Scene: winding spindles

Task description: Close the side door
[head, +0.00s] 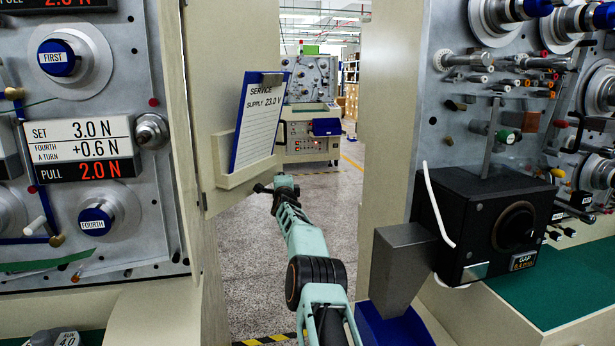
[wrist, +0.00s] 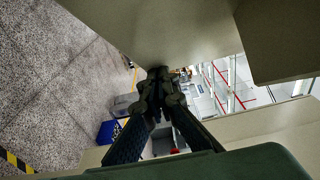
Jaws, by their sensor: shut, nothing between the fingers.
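The side door (head: 212,70) is a beige panel on the side of the left machine. It stands open, swung out into the aisle, with a clipboard (head: 258,122) marked "SERVICE SUPPLY 23.0 V" in a holder on its face. My gripper (head: 260,188) is at the far end of my pale green arm, near the door's lower far corner. In the wrist view my dark gripper (wrist: 157,76) is shut and empty, its tips close to the edge of a beige panel (wrist: 160,35), probably the door. I cannot tell whether they touch.
The left machine's panel (head: 70,120) is close on the left. The speckled floor (head: 335,200) of the aisle is clear, leading to another machine (head: 308,135).

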